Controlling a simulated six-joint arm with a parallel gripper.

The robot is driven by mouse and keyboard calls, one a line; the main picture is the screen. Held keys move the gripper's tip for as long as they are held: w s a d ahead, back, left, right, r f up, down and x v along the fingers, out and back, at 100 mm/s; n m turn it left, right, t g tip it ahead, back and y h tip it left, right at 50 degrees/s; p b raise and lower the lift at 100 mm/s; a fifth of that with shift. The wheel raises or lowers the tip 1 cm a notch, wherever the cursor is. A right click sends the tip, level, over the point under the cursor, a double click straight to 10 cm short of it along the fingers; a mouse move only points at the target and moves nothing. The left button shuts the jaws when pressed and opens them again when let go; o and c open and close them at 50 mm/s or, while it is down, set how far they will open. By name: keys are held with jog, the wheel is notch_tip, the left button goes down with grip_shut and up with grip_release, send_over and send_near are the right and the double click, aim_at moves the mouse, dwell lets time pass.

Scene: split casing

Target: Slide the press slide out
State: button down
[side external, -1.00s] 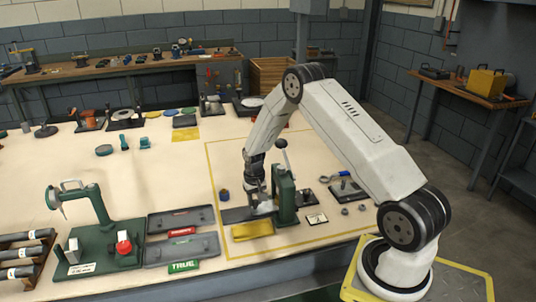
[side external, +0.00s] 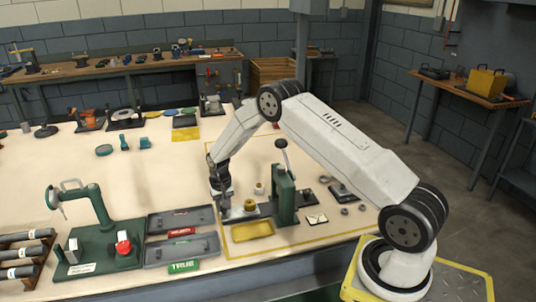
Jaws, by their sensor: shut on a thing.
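The green arbor press (side external: 284,192) stands upright inside the yellow outline at the right of the bench, its lever raised. The press slide (side external: 265,209) extends left from the press base. A brass-coloured round part (side external: 250,205) sits on it, left of the press column. My gripper (side external: 224,206) is low at the slide's left end, pointing down and shut on the slide. The fingertips are small and the exact grip point is hard to make out.
A yellow tray (side external: 253,231) lies just in front of the slide. Small rings lie right of the press.

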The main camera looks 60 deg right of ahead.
jog(key=shift+w+a, duration=0.3)
jog(key=shift+a, duration=0.05)
jog(key=shift+c, duration=2)
grip_release()
jog(key=shift+r, duration=0.15)
jog(key=shift+r, duration=3.8)
